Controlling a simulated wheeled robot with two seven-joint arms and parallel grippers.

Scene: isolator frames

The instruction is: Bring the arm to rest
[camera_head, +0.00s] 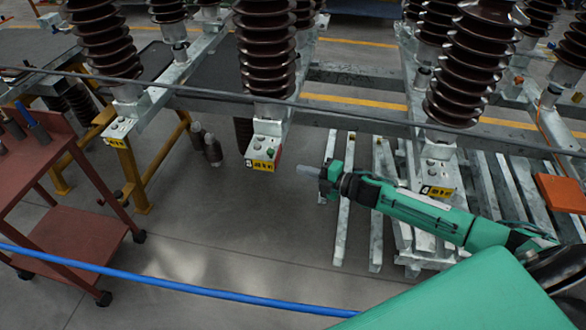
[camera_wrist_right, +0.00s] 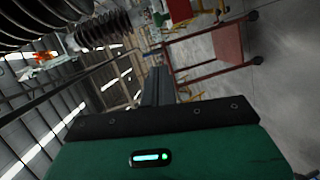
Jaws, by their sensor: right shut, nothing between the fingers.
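My right arm comes in from the right in the head view, green with black joints. Its gripper (camera_head: 308,170) points left, in front of the middle insulator's base and a little to its right. The gripper's grey fingers are shut with nothing between them. In the right wrist view the shut fingers (camera_wrist_right: 156,85) stick out beyond the black and green gripper body. My left gripper is not in view.
Brown ribbed insulators (camera_head: 265,50) stand on a grey steel frame (camera_head: 330,115) across the back. A red cart (camera_head: 75,225) stands at left; it also shows in the right wrist view (camera_wrist_right: 228,42). A blue rail (camera_head: 170,284) crosses the front. The floor between is clear.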

